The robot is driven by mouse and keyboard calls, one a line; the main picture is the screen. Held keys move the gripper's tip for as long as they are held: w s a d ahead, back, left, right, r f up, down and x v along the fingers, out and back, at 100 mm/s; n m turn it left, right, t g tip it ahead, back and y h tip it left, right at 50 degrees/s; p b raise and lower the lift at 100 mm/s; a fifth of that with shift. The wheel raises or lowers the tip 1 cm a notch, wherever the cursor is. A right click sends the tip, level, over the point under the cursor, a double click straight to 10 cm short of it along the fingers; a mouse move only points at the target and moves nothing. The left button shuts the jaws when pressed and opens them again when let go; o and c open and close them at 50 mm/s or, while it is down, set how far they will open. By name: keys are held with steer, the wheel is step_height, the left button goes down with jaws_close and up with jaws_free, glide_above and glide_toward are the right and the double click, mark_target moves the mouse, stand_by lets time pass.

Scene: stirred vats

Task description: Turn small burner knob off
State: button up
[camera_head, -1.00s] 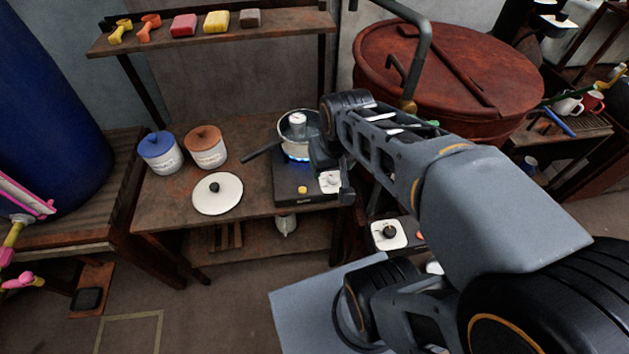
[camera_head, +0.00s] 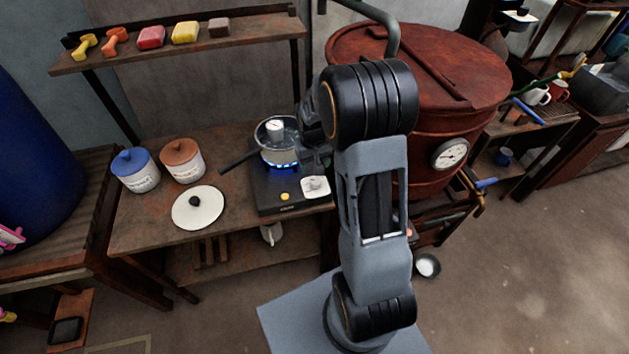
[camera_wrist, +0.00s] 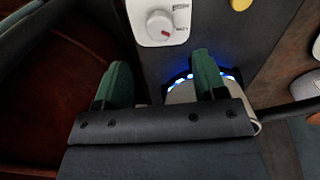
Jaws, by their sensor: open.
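The small burner knob (camera_head: 314,184) is a pale round knob on a white plate, at the front right of the black burner (camera_head: 263,193). In the wrist view the knob (camera_wrist: 160,25) carries a red mark and lies beyond my fingertips, apart from them. The burner is lit with a blue flame under a steel pot (camera_head: 277,150). My gripper (camera_wrist: 160,77) has two green fingers spread apart with nothing between them. It is above and beside the pot; in the head view my arm largely hides it.
A yellow button (camera_head: 285,196) sits left of the knob plate. A pot handle reaches left. A white lid (camera_head: 197,208), a blue-lidded jar (camera_head: 135,169) and a brown-lidded jar (camera_head: 183,160) stand on the table. A large red vat (camera_head: 450,120) with a gauge is close on the right.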

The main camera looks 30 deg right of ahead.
mark_target(315, 180)
step_height(315, 180, down, 8)
steer(key=shift+d+f, duration=0.15)
steer(key=shift+f, duration=0.1)
steer(key=shift+c, duration=0.3)
steer(key=c, duration=0.9)
steer(key=shift+o, duration=0.2)
steer(key=m+b, duration=0.2)
steer(key=m, duration=0.3)
steer(key=shift+m, duration=0.4)
steer(key=m+b, duration=0.1)
steer(key=m, duration=0.5)
steer(key=shift+m, duration=0.3)
